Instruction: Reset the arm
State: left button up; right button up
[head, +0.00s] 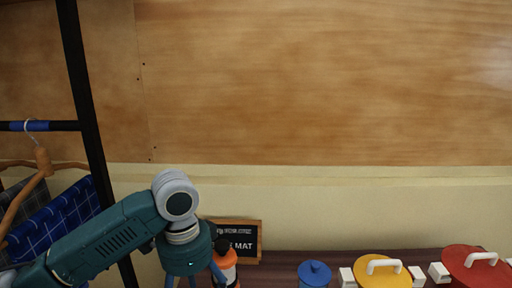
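My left arm (100,242), teal with grey joints, comes in from the lower left and bends down at the wrist. My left gripper (192,281) points down at the bottom edge, and its fingertips are cut off by the frame. No object shows clearly between its fingers. An orange, black and white item (227,266) stands just right of it; I cannot tell whether they touch. My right arm and gripper are not in view.
A dark wooden surface (280,268) runs along the bottom. On it are a framed sign (246,240), a blue-lidded pot (314,272), a yellow-lidded pot (382,277) and a red-lidded pot (474,268). A black rack (83,90) with hanging clothes (55,217) stands left. Plywood wall behind.

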pick_arm(q)
jog(key=s+d+f+n+t+h, duration=0.1)
jog(key=s+d+f+h, duration=0.1)
jog(key=s+d+f, duration=0.35)
jog(key=s+d+f+n+h, duration=0.1)
jog(key=s+d+f+h, duration=0.15)
jog(key=f, duration=0.65)
jog(key=s+a+f+n+t+y, duration=0.1)
jog(key=s+a+f+n+y, duration=0.1)
jog(key=s+a+f+n, duration=0.45)
jog(key=s+a+f+n+t+y, duration=0.1)
jog(key=s+a+n+y, duration=0.2)
jog(key=s+a, duration=0.6)
notch_tip(320, 180, down, 27)
jog(key=s+g, duration=0.1)
jog(key=s, duration=0.1)
jog(key=s+a+f, duration=0.1)
jog(key=s+f, duration=0.7)
jog(key=s+a+f+g, duration=0.1)
jog(key=s+a+f, duration=0.1)
jog(key=s+f, duration=0.6)
jog(key=shift+s+a+m, duration=0.25)
jog(key=shift+s+m, duration=0.1)
jog(key=shift+s, duration=0.15)
